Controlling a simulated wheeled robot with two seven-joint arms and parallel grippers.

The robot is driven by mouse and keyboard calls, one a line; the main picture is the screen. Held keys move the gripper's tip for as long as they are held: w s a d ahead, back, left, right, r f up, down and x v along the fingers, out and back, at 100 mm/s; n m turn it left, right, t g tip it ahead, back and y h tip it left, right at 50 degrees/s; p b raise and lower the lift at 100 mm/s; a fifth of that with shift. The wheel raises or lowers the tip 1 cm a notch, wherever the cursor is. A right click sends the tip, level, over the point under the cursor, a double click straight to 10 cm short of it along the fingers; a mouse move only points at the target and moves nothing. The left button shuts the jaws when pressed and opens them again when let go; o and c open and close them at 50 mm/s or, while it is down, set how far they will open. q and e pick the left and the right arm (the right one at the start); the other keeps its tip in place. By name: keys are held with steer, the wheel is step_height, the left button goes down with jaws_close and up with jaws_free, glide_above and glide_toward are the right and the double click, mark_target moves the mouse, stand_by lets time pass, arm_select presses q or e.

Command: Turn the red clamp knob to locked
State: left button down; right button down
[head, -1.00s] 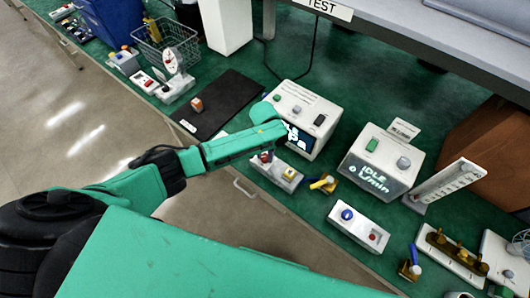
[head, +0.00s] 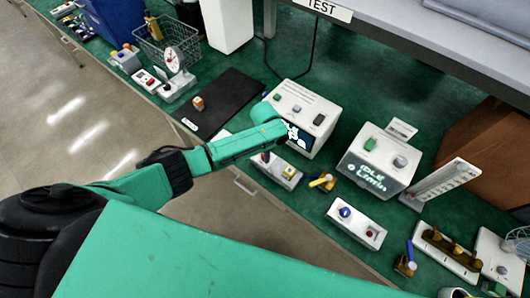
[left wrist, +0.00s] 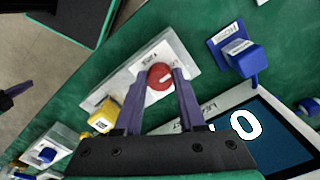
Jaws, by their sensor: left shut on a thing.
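The red clamp knob (left wrist: 160,77) is round and sits on a long white block (left wrist: 122,88) in the left wrist view. A small label lies on the block beside the knob; its words are too small to read surely. My left gripper (left wrist: 162,80) has its two purple fingers on either side of the knob, shut on it. In the head view the white block (head: 276,177) stands near the bench's front edge, and the left arm's end partly covers the knob end. The left fingers are mostly hidden there. My right gripper is not in view.
A white box with a screen (head: 294,112) stands just behind the block. A yellow-handled valve (head: 322,182) is to the right, and a blue-handled part (left wrist: 240,57) shows close by in the wrist view. A black mat (head: 226,103) lies to the left.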

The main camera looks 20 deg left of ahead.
arm_select(q)
steer(key=shift+w+r, duration=0.1)
steer(key=shift+w, duration=0.05)
stand_by(0.4)
steer(key=c, duration=0.5)
jaws_free()
step_height(320, 180, up, 14)
steer(key=b, duration=0.1)
steer(key=shift+r, duration=0.25)
